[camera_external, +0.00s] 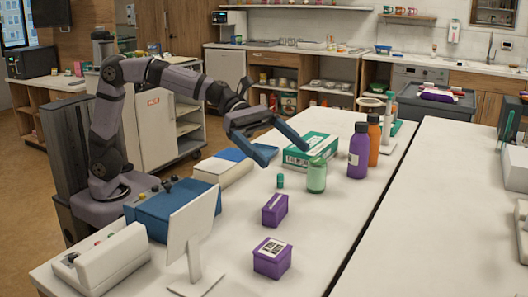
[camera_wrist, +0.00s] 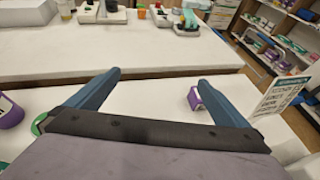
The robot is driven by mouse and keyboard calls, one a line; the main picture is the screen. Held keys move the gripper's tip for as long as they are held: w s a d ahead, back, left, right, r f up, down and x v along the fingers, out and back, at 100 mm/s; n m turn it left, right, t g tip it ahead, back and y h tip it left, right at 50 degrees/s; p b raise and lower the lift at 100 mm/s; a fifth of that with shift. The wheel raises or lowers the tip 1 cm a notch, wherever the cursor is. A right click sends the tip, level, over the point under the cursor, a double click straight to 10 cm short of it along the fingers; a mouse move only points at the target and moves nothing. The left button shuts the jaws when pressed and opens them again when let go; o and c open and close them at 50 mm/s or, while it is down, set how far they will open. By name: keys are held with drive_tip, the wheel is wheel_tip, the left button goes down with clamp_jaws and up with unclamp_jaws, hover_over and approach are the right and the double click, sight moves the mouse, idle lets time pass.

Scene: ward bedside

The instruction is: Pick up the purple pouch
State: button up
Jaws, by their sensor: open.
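Two small purple items stand on the white table in the external view. One purple block-like item (camera_external: 275,209) lies farther back. A second purple item (camera_external: 272,258), with a white label on top, is nearer the camera. I cannot tell which is the pouch. My gripper (camera_external: 288,156) is open and empty, raised above the table behind both of them. In the wrist view, my gripper (camera_wrist: 159,79) shows two spread blue fingers. One purple item with a white patch (camera_wrist: 194,98) is partly hidden by the right finger.
A green jar (camera_external: 316,175), a small teal-capped vial (camera_external: 280,181), a purple bottle (camera_external: 358,152) and an orange bottle (camera_external: 374,142) stand nearby. A green-and-white box (camera_external: 311,149) is close to my gripper. A white sign (camera_external: 191,230) stands left of the purple items. Clear table lies to their right.

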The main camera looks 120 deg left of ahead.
hover_over(282, 210)
drive_tip(key=s, duration=0.1)
drive_tip(key=f, duration=0.8)
drive_tip(key=shift+s+a+f, duration=0.2)
drive_tip(key=shift+a+f, duration=0.05)
drive_tip(key=shift+f, duration=0.15)
drive_tip(key=shift+f+b, duration=0.5)
drive_tip(key=shift+f, duration=1.2)
wheel_tip(282, 210, down, 4)
drive_tip(key=shift+r+b, duration=0.1)
drive_tip(key=shift+b, duration=0.4)
drive_tip(key=shift+x, duration=1)
drive_tip(key=shift+w+d, duration=0.15)
drive_tip(key=shift+w, duration=0.3)
drive_tip(key=shift+c, duration=0.6)
drive_tip(key=c, duration=0.9)
